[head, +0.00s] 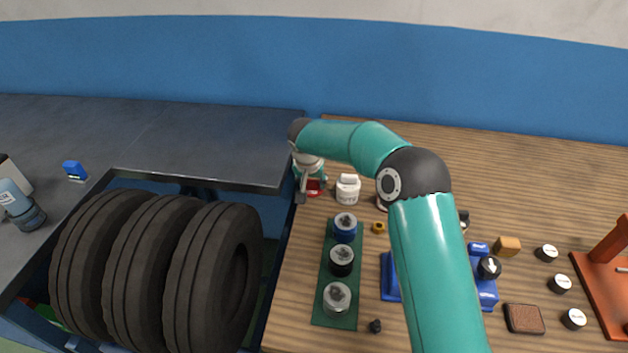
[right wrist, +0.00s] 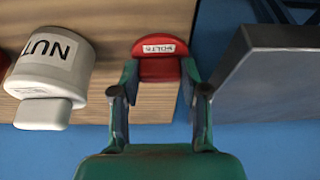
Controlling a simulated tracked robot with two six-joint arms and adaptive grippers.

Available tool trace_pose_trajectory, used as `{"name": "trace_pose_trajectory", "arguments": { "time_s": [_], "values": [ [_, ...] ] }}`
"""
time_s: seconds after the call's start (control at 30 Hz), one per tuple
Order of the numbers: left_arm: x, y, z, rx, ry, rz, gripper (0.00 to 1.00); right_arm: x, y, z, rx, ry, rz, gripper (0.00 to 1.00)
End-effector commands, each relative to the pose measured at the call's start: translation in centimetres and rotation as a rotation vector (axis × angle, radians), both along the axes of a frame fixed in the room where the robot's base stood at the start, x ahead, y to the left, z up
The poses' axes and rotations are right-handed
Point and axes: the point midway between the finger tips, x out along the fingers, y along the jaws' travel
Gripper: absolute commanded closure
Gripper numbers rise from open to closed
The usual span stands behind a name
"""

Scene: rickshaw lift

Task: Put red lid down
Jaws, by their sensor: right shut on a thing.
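The red lid (right wrist: 158,68) carries a white label reading "BOLTS" and lies between the fingers of my right gripper (right wrist: 159,82). The gripper is shut on it. In the head view the right gripper (head: 309,188) is at the back left edge of the wooden bench, with the red lid (head: 316,190) showing just beside the fingers. The gripper hides part of it, and I cannot tell whether it touches the bench. My left gripper is not in view.
A white jar labelled "NUT" (head: 348,190) stands just right of the gripper; it also shows in the right wrist view (right wrist: 45,75). A green strip (head: 325,290) holds three round parts. Black tyres (head: 150,270) stand left of the bench (head: 290,300). A dark grey surface (head: 220,140) lies at the left.

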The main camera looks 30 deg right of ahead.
Motion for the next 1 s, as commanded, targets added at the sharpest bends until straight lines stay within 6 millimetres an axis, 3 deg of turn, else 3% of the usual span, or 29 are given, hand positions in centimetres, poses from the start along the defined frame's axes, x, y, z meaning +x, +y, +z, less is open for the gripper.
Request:
{"name": "trace_pose_trajectory", "arguments": {
  "time_s": [0.03, 0.17, 0.6, 0.77, 1.0],
  "values": [
    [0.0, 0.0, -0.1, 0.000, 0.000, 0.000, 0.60, 0.0, 0.0, -0.1, 0.000, 0.000, 0.000, 0.50],
    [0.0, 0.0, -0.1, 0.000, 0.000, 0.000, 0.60, 0.0, 0.0, -0.1, 0.000, 0.000, 0.000, 0.30],
    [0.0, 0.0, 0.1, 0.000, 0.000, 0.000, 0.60, -0.1, 0.0, 0.6, 0.000, -0.001, -0.001, 0.30],
    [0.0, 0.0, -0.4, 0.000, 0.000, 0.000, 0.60, -0.8, 0.5, 2.7, -0.001, -0.003, -0.001, 0.30],
    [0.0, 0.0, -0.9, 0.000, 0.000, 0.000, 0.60, -2.3, 1.6, 7.2, -0.001, -0.004, -0.001, 0.30]
  ]
}}
